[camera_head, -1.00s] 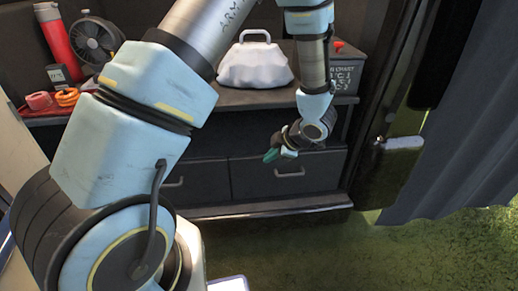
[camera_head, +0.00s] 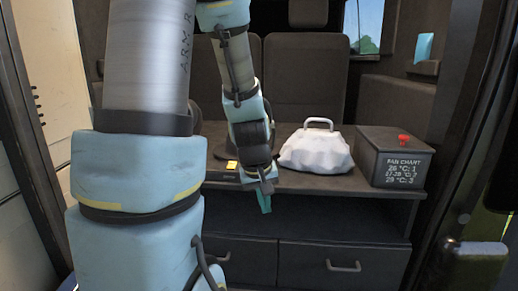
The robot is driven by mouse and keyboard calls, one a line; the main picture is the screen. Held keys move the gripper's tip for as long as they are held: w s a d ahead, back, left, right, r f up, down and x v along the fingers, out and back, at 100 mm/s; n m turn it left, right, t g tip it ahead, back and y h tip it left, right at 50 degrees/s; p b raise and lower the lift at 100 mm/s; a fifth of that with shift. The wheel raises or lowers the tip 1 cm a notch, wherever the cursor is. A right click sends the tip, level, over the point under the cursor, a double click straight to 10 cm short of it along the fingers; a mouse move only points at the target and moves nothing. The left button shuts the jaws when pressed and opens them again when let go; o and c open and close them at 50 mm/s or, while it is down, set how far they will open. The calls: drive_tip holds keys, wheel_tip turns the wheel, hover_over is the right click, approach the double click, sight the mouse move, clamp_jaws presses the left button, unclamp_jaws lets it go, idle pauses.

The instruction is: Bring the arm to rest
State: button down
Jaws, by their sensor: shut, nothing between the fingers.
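My arm rises along the left of the view, and its far part hangs down in front of the dark shelf. My gripper (camera_head: 264,197) is at its end, with teal fingers pointing down just in front of the shelf edge. The fingers are shut and empty. They are apart from the white bag-like thing on the shelf to their right.
A white lumpy bag with a handle (camera_head: 316,152) stands on the dark shelf (camera_head: 345,184). Right of it is a dark box (camera_head: 394,158) with a red knob and a "FAN CHART" label. Drawers (camera_head: 343,268) lie below. Dark seats (camera_head: 303,75) stand behind. A door frame edges the right.

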drive_tip(key=s+a+r+m+g+y, duration=0.25)
drive_tip(key=s+a, duration=0.35)
drive_tip(key=a, duration=0.3)
wheel_tip(320, 180, up, 18)
drive_tip(key=p, duration=1.9)
drive_tip(key=shift+w+d+t+h, duration=0.15)
drive_tip(key=shift+d+t+h, duration=0.25)
drive_tip(key=shift+t+h, duration=0.05)
drive_tip(key=shift+r, duration=0.1)
